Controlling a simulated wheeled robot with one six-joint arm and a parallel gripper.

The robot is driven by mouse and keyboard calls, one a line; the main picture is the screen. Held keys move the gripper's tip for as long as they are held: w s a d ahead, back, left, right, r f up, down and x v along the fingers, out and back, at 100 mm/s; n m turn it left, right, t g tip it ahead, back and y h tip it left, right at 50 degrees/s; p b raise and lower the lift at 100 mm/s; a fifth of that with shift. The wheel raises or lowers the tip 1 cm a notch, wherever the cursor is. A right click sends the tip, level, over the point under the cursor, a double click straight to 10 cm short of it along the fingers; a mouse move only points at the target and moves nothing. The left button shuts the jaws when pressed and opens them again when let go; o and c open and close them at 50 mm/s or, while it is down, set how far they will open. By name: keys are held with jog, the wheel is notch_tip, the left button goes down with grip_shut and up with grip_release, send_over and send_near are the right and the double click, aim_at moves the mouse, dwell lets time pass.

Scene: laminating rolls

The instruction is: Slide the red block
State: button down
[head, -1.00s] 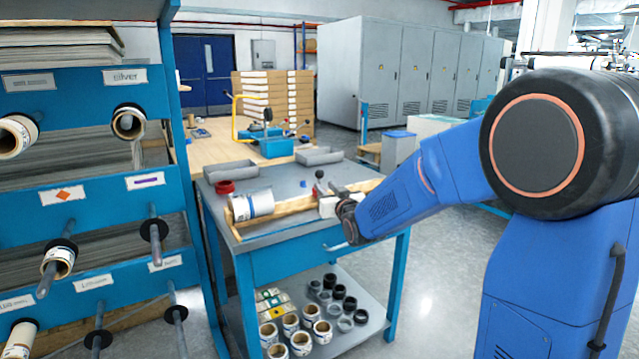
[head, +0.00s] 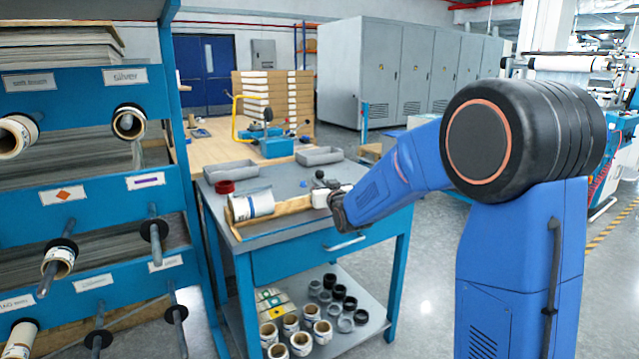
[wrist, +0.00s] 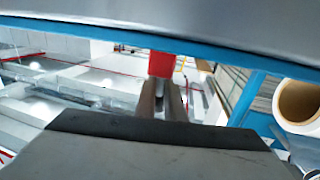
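A red block (wrist: 161,64) shows in the wrist view just under the blue table edge, at the far end of my gripper's two grey fingers (wrist: 163,98). The fingers are close together with a narrow gap; whether they touch or hold the block is unclear. In the head view my gripper (head: 336,208) is at the right end of a wooden rail (head: 290,207) on the workbench, beside a whitish piece (head: 323,198) and a dark knob (head: 319,175). Its fingertips are hard to see there, and I cannot make out the red block.
A white roll (head: 252,205) lies at the rail's left end, with a red ring (head: 225,187) behind it. Grey trays (head: 231,169) stand at the bench's back. A blue roll rack (head: 90,185) is close on the left. Floor right of the bench is open.

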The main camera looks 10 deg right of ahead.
jog(key=s+a, duration=0.1)
jog(key=a, duration=0.2)
jog(key=s+a, duration=0.1)
jog(key=a, duration=0.3)
jog(key=s+a, duration=0.1)
jog(key=a, duration=0.3)
jog(key=shift+s+r, duration=0.25)
jog(key=c, duration=2)
grip_release()
jog(key=shift+o, duration=0.7)
jog(key=shift+s+f, duration=0.1)
jog(key=s+d, duration=0.2)
jog(key=s, duration=1.5)
jog(key=shift+s, duration=0.1)
jog(key=shift+c, duration=0.3)
